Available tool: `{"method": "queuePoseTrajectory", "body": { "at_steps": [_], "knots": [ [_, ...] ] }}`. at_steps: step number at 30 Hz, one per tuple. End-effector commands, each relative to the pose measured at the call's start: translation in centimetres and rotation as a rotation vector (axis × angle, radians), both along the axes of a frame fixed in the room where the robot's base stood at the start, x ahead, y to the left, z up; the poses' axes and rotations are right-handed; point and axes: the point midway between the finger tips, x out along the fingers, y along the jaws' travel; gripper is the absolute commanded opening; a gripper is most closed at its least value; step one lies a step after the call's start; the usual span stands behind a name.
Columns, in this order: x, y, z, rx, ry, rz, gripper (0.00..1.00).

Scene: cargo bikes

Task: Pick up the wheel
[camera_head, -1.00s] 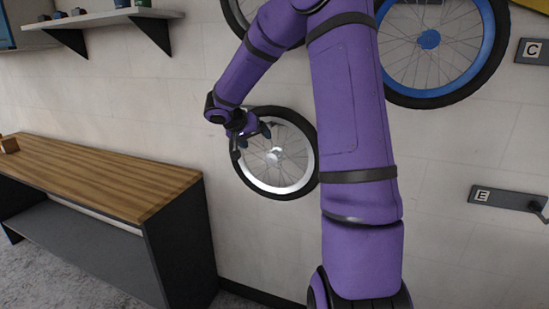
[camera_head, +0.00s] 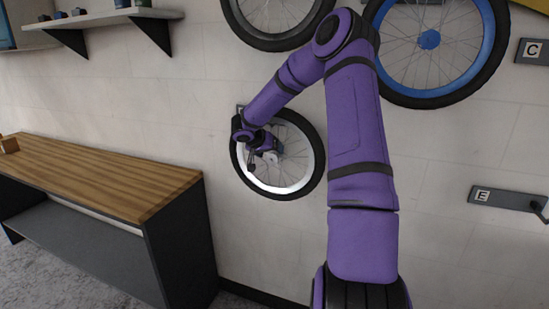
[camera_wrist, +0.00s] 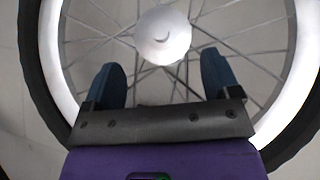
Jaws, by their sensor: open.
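A wheel (camera_head: 309,180) with a white rim and black tyre hangs on the wall, left of my upright purple arm. It also shows in the wrist view (camera_wrist: 52,60), with a pale round hub (camera_wrist: 163,36) and thin spokes. My gripper (camera_head: 265,156) is in front of the wheel near its hub. In the wrist view, my gripper (camera_wrist: 161,72) is open, with its two blue fingers apart, and the hub lies just beyond and between the fingertips. I cannot tell whether the fingers touch the spokes.
A grey-rimmed wheel (camera_head: 243,32) and a blue-rimmed wheel (camera_head: 492,52) hang higher on the wall. A wooden-topped bench (camera_head: 95,175) stands at left below a shelf (camera_head: 110,16). Wall plates marked C (camera_head: 532,52) and E (camera_head: 500,199) are at right.

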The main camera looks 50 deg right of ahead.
Motion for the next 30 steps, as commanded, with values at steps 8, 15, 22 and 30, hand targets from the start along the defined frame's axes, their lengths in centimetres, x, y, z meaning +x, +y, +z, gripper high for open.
{"method": "queuePoseTrajectory", "body": {
  "at_steps": [8, 15, 22, 30],
  "knots": [
    [0.8, -2.1, -2.3, 0.003, 0.001, -0.003, 0.82],
    [0.9, -3.3, -3.4, 0.001, 0.002, -0.001, 0.82],
    [0.9, -3.4, -3.4, 0.0, 0.002, 0.0, 0.82],
    [0.9, -3.3, -3.4, 0.0, 0.002, 0.0, 0.2]
  ]
}}
